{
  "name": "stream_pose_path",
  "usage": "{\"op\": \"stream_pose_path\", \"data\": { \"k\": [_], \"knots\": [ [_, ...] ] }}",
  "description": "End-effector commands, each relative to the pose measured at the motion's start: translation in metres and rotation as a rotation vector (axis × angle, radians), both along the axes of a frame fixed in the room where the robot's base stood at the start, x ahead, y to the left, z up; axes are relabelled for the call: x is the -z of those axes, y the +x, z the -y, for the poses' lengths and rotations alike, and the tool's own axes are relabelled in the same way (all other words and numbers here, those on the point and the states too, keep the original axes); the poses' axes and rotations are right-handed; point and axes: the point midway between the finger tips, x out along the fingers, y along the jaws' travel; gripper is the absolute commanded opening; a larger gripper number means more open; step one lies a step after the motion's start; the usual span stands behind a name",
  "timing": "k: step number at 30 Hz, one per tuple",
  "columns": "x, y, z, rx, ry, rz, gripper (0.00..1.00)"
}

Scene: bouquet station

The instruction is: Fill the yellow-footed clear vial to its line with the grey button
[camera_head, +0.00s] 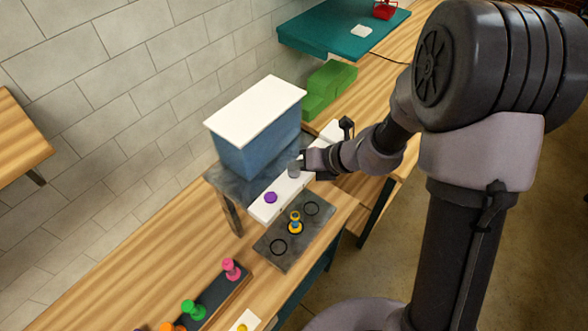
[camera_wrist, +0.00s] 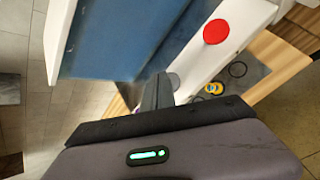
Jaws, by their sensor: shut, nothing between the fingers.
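The yellow-footed vial (camera_head: 295,223) stands upright on the middle ring of a dark plate (camera_head: 267,240). It also shows in the wrist view (camera_wrist: 214,88); something blue shows at it, but I cannot read its level or line. The grey button (camera_head: 293,168) is on the white strip (camera_head: 262,210) in front of the blue tank (camera_head: 255,140), and it shows in the wrist view (camera_wrist: 173,82). My gripper (camera_head: 304,168) is shut and empty, its fingertips right at the grey button. I cannot tell whether they touch or press it.
A purple button (camera_head: 271,197) and a red button (camera_wrist: 216,32) are on the same strip. Pink (camera_head: 231,269), green (camera_head: 193,309) and orange-footed pieces stand in a dark rack at lower left. Two plate rings are empty.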

Motion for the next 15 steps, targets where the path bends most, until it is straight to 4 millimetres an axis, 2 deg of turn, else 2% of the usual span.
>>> {"op": "stream_pose_path", "data": {
  "k": [4, 15],
  "knots": [
    [-0.011, 0.0, -0.0001, 0.0, 0.0, 0.0, 0.0],
    [-0.0131, 0.0002, -0.0001, 0.001, 0.0, 0.001, 0.0]
  ]
}}
